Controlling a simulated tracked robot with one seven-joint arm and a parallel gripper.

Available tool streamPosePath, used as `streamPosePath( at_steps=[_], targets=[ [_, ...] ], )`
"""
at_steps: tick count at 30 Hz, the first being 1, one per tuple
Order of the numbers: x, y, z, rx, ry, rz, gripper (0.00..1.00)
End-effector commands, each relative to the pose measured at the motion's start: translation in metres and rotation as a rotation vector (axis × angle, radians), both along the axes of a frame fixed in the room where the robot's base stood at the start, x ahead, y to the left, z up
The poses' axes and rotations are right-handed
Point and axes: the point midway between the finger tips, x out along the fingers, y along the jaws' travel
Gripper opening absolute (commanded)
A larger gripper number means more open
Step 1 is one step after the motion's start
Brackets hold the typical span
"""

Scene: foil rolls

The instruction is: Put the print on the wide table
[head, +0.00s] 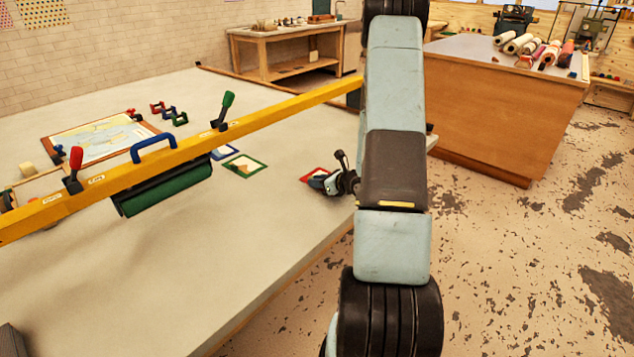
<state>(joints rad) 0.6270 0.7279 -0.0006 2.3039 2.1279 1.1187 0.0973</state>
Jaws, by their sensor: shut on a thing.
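A small red-bordered print (308,176) is at the right part of the large pale-topped table (285,215) in front of me. My gripper (324,183) is at this print's right edge and shut on it; the fingers hide part of it. I cannot tell whether the print touches the tabletop or is just above it. A green-bordered print (244,166) and a blue-bordered print (224,152) lie to the left. Another table (505,105), with wooden sides and a grey top, stands at the right back. I cannot tell which table is the wide one.
A yellow beam (290,103) with a green roller (165,190) crosses the near table. A framed map (95,138) and coloured clamps lie at left. Several foil rolls (520,43) lie on the right-back table. A workbench (285,45) stands behind. Floor between the tables is clear.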

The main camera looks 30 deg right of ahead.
Motion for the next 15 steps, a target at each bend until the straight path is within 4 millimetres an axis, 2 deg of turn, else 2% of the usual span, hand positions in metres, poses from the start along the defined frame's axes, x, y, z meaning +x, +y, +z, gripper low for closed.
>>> streamPosePath(
  at_steps=[4,5,12,15],
  targets=[
    [-0.0002,0.0,-0.0009,0.0,0.0,0.0,0.0],
    [-0.0001,0.0001,-0.0009,0.0,0.0,0.0,0.23],
    [-0.0001,0.0001,-0.0006,0.0,0.0,0.0,0.45],
    [-0.0001,0.0002,-0.0006,0.0,0.0,0.0,0.46]
  ],
)
